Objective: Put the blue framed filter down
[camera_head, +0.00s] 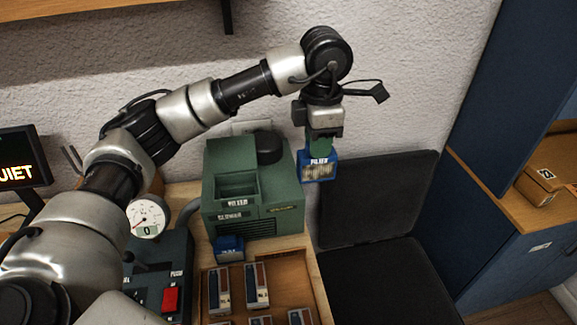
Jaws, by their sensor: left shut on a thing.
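The blue framed filter (319,171) hangs below my left gripper (322,145), which is shut on it. It has a blue frame, a pale pleated face and a white label at the top. It is held in the air just right of the green machine (254,197), in front of the dark chair back. A bit of green shows between the gripper and the filter; I cannot tell what it belongs to. My right gripper is not in view.
A small blue block (229,249) stands before the green machine. A wooden tray (290,268) holds several labelled boxes. A control box (170,270) with a red switch and a gauge (147,217) stand left. A dark chair (378,200) and blue cabinet (490,215) are right.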

